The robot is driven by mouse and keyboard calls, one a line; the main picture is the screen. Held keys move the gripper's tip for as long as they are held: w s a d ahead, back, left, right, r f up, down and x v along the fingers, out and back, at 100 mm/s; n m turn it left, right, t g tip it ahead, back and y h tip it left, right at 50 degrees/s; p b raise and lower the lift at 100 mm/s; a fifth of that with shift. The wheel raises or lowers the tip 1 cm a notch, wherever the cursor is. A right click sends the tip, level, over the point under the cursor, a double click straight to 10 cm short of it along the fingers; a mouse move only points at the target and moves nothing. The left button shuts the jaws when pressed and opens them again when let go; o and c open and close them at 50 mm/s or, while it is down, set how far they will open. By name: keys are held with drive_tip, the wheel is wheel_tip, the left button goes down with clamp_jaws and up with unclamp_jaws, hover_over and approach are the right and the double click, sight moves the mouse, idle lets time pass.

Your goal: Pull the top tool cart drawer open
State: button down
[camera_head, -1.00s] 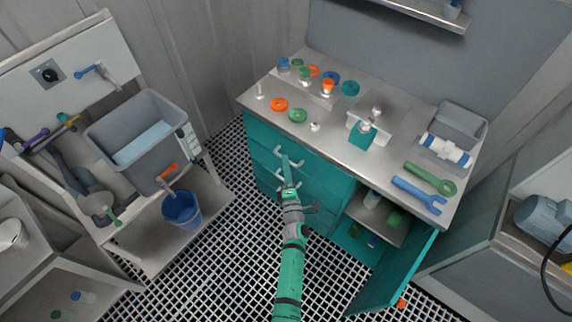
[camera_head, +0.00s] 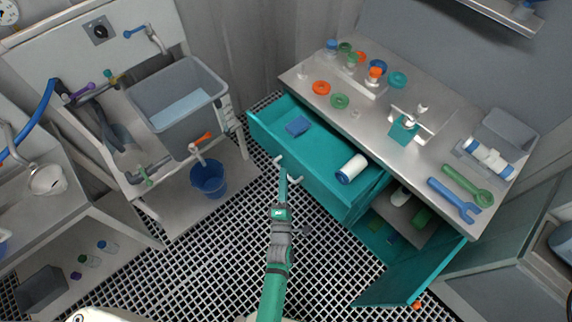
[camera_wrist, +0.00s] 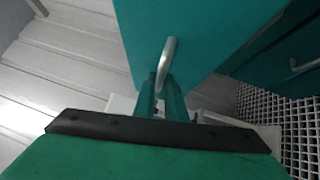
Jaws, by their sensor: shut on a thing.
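The teal top drawer (camera_head: 312,152) of the tool cart is pulled well out in the head view. In the wrist view, the handle (camera_wrist: 168,56) rises from between my gripper's fingers (camera_wrist: 160,88), against the teal drawer front (camera_wrist: 205,30). The fingers hide part of the handle.
The cart's lower right door (camera_head: 415,272) stands open, close to the pulled-out drawer. A grey sink (camera_head: 180,105) and a blue bucket (camera_head: 208,178) are to the left. Wrenches (camera_head: 455,200) and coloured rings lie on the cart top. The grated floor in front is mostly clear.

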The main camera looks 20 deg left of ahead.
drive_tip(key=s+a, duration=0.3)
drive_tip(key=s, duration=0.2)
drive_tip(key=shift+s+a, duration=0.2)
drive_tip(key=shift+s, duration=0.05)
drive_tip(key=c, duration=1.8)
unclamp_jaws()
drive_tip(key=shift+s, duration=0.1)
drive_tip(key=v, duration=1)
drive_tip(key=shift+s+d+f, duration=0.1)
drive_tip(key=shift+s, duration=0.25)
